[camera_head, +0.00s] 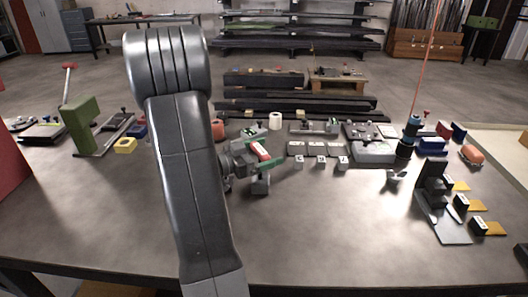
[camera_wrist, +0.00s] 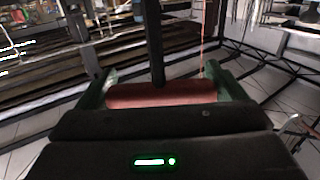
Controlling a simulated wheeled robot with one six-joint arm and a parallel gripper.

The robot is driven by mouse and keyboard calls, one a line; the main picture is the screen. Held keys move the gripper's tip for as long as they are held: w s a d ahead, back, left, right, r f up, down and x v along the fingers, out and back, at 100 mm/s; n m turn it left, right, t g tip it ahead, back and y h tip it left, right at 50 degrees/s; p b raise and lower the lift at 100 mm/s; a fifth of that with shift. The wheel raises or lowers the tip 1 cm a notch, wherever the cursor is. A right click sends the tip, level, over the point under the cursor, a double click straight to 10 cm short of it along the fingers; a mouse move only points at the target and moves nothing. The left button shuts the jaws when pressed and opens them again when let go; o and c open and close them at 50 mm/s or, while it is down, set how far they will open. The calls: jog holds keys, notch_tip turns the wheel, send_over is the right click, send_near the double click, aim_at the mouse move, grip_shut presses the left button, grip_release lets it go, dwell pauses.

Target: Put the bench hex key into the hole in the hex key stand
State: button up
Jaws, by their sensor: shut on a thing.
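My gripper (camera_head: 264,151) is over the middle of the bench, its green fingers on either side of a red piece. In the wrist view my gripper (camera_wrist: 163,95) is shut on a red cylindrical handle (camera_wrist: 185,94), which lies crosswise between the fingers. A dark straight shaft (camera_wrist: 153,45) runs away from the handle's middle; together they look like a T-handled hex key, the bench hex key. Its far tip is out of the wrist view, and the head view does not show the shaft clearly. I cannot tell which item on the bench is the hex key stand.
The grey bench top (camera_head: 330,225) is clear at the front. A green block (camera_head: 82,125) and a yellow block (camera_head: 125,145) stand left. Grey cubes and flat fixtures line the back; a dark cylinder (camera_head: 405,145) and a black bracket (camera_head: 432,185) stand right.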

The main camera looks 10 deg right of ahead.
jog(key=shift+f+b, duration=0.3)
jog(key=shift+f, duration=0.3)
jog(key=o, duration=1.1)
jog(key=b+v, duration=0.1)
jog(key=v, duration=1.2)
jog(key=shift+a+b, duration=0.3)
jog(key=shift+a, duration=0.1)
jog(key=p+x, duration=0.1)
jog(key=x, duration=1.2)
jog(key=shift+d+p, duration=0.35)
jog(key=shift+d, duration=0.05)
jog(key=shift+r, duration=0.25)
jog(key=shift+f, duration=0.15)
